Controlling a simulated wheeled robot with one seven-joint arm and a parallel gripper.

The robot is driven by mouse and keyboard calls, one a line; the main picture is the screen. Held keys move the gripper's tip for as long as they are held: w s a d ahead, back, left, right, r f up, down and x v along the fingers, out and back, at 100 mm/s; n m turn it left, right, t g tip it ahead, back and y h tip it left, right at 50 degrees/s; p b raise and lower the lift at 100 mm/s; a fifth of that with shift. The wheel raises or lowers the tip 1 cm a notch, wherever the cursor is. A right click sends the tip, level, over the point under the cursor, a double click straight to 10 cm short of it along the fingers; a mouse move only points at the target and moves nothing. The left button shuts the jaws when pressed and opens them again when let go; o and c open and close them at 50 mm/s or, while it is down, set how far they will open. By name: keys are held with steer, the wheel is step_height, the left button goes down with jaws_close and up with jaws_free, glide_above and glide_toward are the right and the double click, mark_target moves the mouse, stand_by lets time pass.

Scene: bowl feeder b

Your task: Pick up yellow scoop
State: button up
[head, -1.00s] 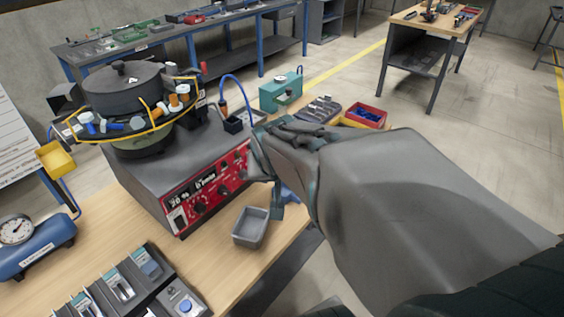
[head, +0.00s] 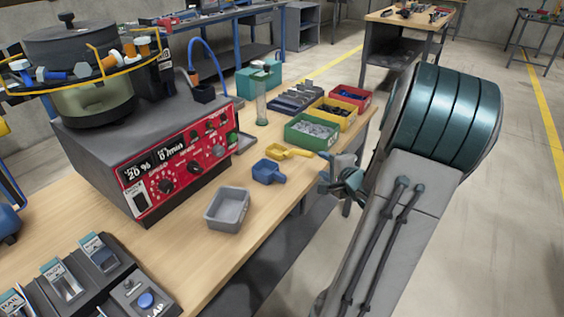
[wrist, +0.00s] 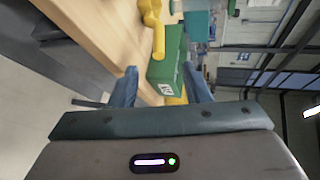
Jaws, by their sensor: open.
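The yellow scoop (head: 287,152) lies on the wooden table, just behind the blue scoop (head: 268,172) and in front of the green bin (head: 311,132). In the wrist view the yellow scoop (wrist: 156,28) shows at the top, near the green bin (wrist: 168,62). My gripper (head: 340,178) is beside the table's right edge, to the right of the yellow scoop and apart from it. In the wrist view my gripper (wrist: 160,88) is open with its fingers spread and nothing between them.
A red-panelled feeder (head: 165,168) with a bowl stands left. A grey tray (head: 228,209) sits in front of the scoops. A yellow bin (head: 336,113), a red bin (head: 351,97) and a clear cylinder (head: 261,103) stand behind. Floor is open to the right.

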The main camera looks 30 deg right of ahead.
mark_target(307, 156)
steer(key=b+x, duration=0.4)
steer(key=x, duration=0.9)
steer(key=shift+w+d+f, duration=0.15)
steer(key=shift+w+f, duration=0.1)
steer(key=shift+w, duration=0.05)
jaws_close()
